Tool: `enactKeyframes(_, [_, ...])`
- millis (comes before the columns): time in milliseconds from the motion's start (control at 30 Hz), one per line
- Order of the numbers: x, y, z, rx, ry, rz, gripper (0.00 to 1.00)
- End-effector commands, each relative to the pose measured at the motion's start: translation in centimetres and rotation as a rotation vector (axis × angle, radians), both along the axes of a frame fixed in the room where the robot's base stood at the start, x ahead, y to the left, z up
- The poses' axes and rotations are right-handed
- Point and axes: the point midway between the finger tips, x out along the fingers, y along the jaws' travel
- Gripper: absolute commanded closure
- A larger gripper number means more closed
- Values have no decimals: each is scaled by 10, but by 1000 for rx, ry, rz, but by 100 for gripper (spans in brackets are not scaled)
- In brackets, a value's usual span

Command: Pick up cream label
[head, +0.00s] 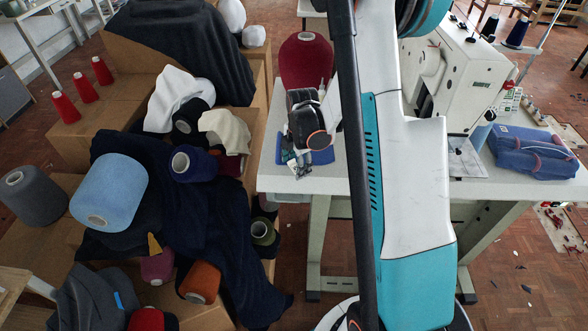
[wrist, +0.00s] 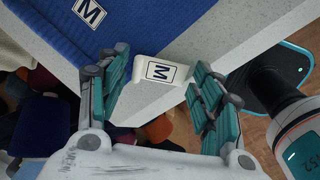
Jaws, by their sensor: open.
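The cream label (wrist: 172,74), a pale piece with a dark framed M on it, lies at the edge of the light grey table (wrist: 228,48) in the wrist view. My gripper (wrist: 160,64) is open, with its teal fingers on either side of the label. The left finger is very close to it; I cannot tell whether they touch. A gap shows on the right. In the head view my gripper (head: 303,166) is over the table's left part, and I cannot make out the label there.
A blue cloth (wrist: 50,45) with another M label (wrist: 90,12) lies beside the label. In the head view a dark red cone (head: 306,60) stands behind my gripper, the sewing machine (head: 468,80) and a blue folded bundle (head: 533,152) to the right. Boxes with spools and fabric stand left.

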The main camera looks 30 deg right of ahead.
Motion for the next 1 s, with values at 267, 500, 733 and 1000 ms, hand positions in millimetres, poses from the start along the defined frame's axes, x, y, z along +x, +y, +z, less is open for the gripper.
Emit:
enactKeyframes(267, [0,0,0,0,0,0,51])
enactKeyframes(500, [0,0,0,0,0,0,59])
enactKeyframes(733, [0,0,2,0,0,0,59])
enactKeyframes(1000, [0,0,27,0,0,0,59])
